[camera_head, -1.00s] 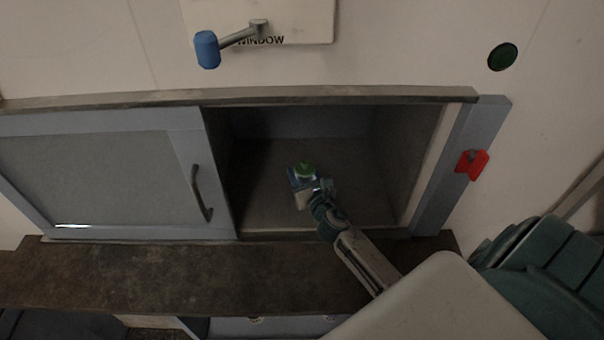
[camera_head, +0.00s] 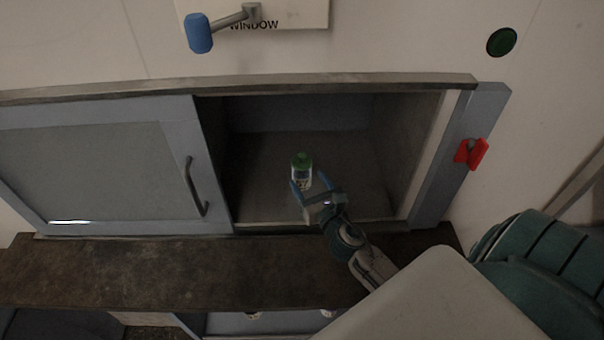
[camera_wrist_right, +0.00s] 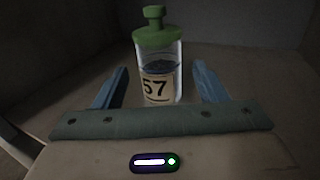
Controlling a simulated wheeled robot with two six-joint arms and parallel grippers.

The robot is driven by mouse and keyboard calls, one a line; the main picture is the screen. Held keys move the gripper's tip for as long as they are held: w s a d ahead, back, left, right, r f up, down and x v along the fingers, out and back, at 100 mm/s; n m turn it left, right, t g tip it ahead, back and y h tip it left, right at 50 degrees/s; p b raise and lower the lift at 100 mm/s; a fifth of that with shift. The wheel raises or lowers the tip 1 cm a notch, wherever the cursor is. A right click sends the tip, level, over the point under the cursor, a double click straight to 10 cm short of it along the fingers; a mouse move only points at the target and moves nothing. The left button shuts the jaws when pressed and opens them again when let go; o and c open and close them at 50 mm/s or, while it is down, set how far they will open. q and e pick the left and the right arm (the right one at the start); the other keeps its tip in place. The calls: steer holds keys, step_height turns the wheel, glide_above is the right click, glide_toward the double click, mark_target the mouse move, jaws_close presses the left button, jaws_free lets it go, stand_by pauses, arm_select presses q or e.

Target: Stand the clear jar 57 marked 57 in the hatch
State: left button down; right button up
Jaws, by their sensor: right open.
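The clear jar 57 (camera_head: 302,172) has a green stoppered lid and dark contents, and stands upright on the floor of the hatch (camera_head: 262,205). Its label reading 57 faces the camera in the right wrist view (camera_wrist_right: 158,72). My right gripper (camera_head: 313,187) is open at the front of the hatch opening. In the right wrist view its blue fingers (camera_wrist_right: 158,84) are spread wide, one on each side of the jar and apart from it. The jar's base is partly hidden by the gripper's palm. My left gripper is out of view.
A sliding door (camera_head: 90,175) with a handle (camera_head: 195,188) covers the left part of the hatch. A red latch (camera_head: 471,153) sits on the right frame. A brown ledge (camera_head: 150,275) runs below. A blue-handled crank (camera_head: 199,33) is above. The hatch floor around the jar is clear.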

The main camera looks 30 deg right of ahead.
steer(key=s, duration=0.3)
steer(key=s+b, duration=0.1)
steer(key=shift+s+a, duration=0.2)
steer(key=shift+a, duration=0.2)
steer(key=shift+s, duration=0.2)
steer(key=shift+c, duration=0.5)
stand_by(0.4)
